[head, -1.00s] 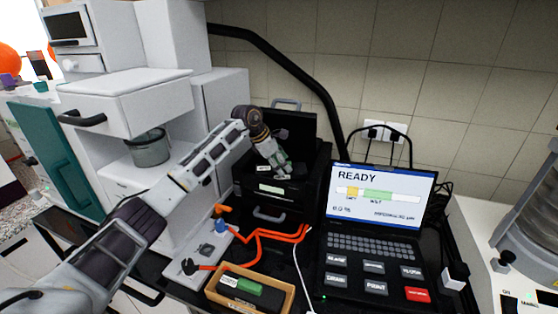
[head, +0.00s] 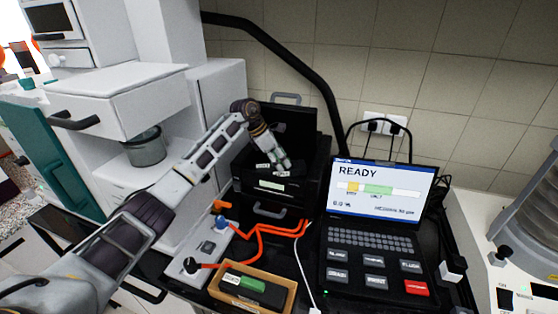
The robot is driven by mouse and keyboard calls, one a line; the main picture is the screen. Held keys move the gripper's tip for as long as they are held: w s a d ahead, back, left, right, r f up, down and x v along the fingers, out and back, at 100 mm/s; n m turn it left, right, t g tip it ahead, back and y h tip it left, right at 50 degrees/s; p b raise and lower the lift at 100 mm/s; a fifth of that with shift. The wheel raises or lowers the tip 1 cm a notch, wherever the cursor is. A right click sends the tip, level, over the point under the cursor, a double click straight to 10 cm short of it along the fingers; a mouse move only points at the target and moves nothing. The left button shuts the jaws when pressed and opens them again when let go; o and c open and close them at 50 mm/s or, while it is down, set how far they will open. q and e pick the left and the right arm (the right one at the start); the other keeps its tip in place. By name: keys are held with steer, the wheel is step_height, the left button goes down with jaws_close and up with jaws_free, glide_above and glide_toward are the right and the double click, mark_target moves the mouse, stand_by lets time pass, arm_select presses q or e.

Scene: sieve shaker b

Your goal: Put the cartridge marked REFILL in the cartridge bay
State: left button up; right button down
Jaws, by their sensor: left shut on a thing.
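My left gripper (head: 283,164) reaches into a black case (head: 270,188) with its lid raised. It is shut on a small dark piece with a white label (head: 280,173), low at the case's opening. The piece looks like a cartridge, but its lettering is too small to read and the fingers hide much of it. A second white label (head: 264,166) shows just left of the fingers. I cannot make out the bay's edges or whether the piece is seated. A green cartridge with a white label (head: 243,283) lies in a wooden tray (head: 224,297). My right gripper is not in view.
A laptop-like panel (head: 380,190) showing READY stands right of the case. Orange cables (head: 262,231) run from a grey switch block (head: 205,250) in front of it. A thick black hose (head: 300,75) passes behind. White machines stand at left.

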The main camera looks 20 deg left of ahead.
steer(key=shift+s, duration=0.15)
arm_select(q)
steer(key=shift+w, duration=0.1)
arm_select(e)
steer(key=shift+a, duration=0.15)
arm_select(q)
steer(key=o, duration=1.3)
steer(key=shift+f, duration=0.1)
steer(key=o, duration=0.3)
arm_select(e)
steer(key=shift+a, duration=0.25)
